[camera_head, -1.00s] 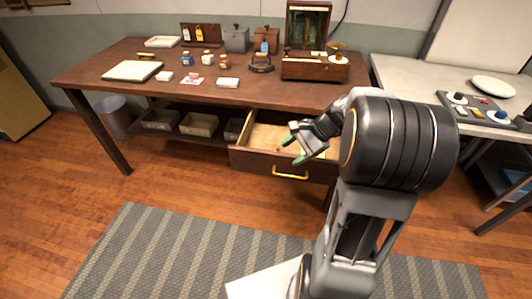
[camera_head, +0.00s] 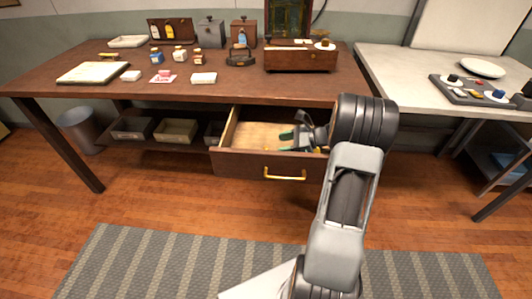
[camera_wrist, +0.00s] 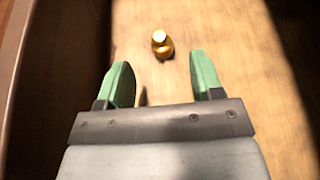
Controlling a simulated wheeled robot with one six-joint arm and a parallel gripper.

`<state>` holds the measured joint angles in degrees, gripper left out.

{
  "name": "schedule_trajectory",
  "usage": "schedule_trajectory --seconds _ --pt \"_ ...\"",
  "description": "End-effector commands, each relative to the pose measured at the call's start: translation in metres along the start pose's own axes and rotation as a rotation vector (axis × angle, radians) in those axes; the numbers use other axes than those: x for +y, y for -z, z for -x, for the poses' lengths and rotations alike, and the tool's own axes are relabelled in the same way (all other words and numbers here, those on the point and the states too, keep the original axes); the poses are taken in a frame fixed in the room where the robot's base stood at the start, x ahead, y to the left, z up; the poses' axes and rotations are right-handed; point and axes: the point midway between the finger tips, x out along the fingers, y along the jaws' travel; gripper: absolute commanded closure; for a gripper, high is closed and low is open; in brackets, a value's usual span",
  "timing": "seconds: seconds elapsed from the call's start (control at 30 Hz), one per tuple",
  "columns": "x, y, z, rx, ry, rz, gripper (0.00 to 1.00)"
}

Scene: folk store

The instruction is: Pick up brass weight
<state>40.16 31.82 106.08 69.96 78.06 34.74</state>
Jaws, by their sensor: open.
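The brass weight (camera_wrist: 161,45) is a small shiny gold piece with a knob, resting on the wooden drawer floor in the wrist view. It lies just beyond my gripper (camera_wrist: 161,72), roughly centred between the two green fingertips and not touching them. In the head view the weight shows only as a tiny golden spot (camera_head: 266,148) in the open drawer (camera_head: 226,130). My gripper (camera_head: 288,140) is open and empty, reaching into the drawer's right part from the right.
The drawer's front wall with its brass handle (camera_head: 285,174) and its side walls surround the gripper area. The brown desk top (camera_head: 140,88) overhangs the drawer's back. A dark drawer wall (camera_wrist: 45,60) stands close on the left in the wrist view.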

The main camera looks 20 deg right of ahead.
Motion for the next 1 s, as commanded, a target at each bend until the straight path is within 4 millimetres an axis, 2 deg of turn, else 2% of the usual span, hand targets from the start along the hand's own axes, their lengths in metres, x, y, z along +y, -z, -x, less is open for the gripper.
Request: schedule_trajectory --seconds 0.1,0.33,0.6,0.7,1.0 --pt "0.000 0.001 -0.014 0.000 0.000 0.000 0.40" --pt "0.000 0.002 -0.025 0.001 0.001 -0.001 0.40" --pt "0.001 0.003 -0.060 0.001 0.000 0.000 0.40" --pt "0.000 0.003 -0.068 0.001 0.002 0.000 0.40" --pt "0.000 0.002 -0.072 0.002 0.003 0.000 0.40"
